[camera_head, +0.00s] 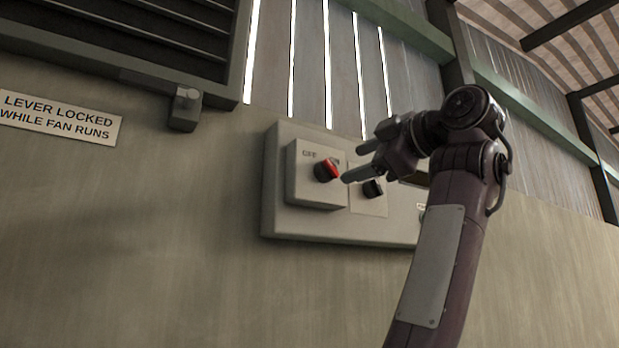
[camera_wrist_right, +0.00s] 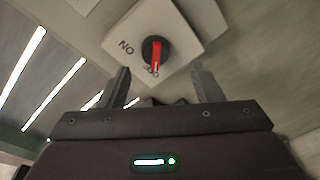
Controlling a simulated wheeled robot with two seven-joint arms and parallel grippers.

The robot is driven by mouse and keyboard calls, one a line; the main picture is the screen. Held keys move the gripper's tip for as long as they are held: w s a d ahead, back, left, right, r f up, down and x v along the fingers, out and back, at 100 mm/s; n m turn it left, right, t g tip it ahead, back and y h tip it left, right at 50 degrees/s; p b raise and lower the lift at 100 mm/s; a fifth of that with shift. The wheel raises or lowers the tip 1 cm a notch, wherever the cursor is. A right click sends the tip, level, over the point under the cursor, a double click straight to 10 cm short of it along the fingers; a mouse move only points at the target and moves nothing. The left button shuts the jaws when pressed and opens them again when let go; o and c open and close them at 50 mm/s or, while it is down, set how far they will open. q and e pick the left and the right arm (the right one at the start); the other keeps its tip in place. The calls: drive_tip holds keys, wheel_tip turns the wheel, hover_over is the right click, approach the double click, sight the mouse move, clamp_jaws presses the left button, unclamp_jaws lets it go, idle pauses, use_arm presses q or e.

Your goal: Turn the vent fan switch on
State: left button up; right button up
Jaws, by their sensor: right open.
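The fan switch is a round black knob with a red handle (camera_head: 327,170) on a light plate marked OFF and ON, on a grey wall panel (camera_head: 285,222). In the right wrist view the knob (camera_wrist_right: 155,50) sits ahead, between the lines of the fingers, and its red bar lines up with the OFF mark. My right gripper (camera_head: 352,163) is open and empty, just right of the knob in the head view. Its fingers also show in the wrist view (camera_wrist_right: 160,69), and the knob appears clear of them. My left gripper is not in view.
A second black knob (camera_head: 373,188) sits on the panel, right of the first and close to my right gripper. A dark louvred vent (camera_head: 130,40) with a lever block (camera_head: 185,108) is at upper left. A sign (camera_head: 58,118) reads "LEVER LOCKED WHILE FAN RUNS".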

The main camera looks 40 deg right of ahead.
sight(334, 168)
drive_tip(key=w+p, duration=0.1)
drive_tip(key=w, duration=0.1)
drive_tip(key=w+p, duration=0.3)
drive_tip(key=w, duration=0.1)
drive_tip(key=shift+w+r, duration=0.25)
drive_tip(key=shift+r, duration=0.15)
drive_tip(key=shift+w+f, duration=0.1)
drive_tip(key=shift+w, duration=0.15)
drive_tip(key=shift+s, duration=0.3)
drive_tip(key=shift+c, duration=0.7)
drive_tip(key=c, duration=0.9)
drive_tip(key=shift+o, duration=0.2)
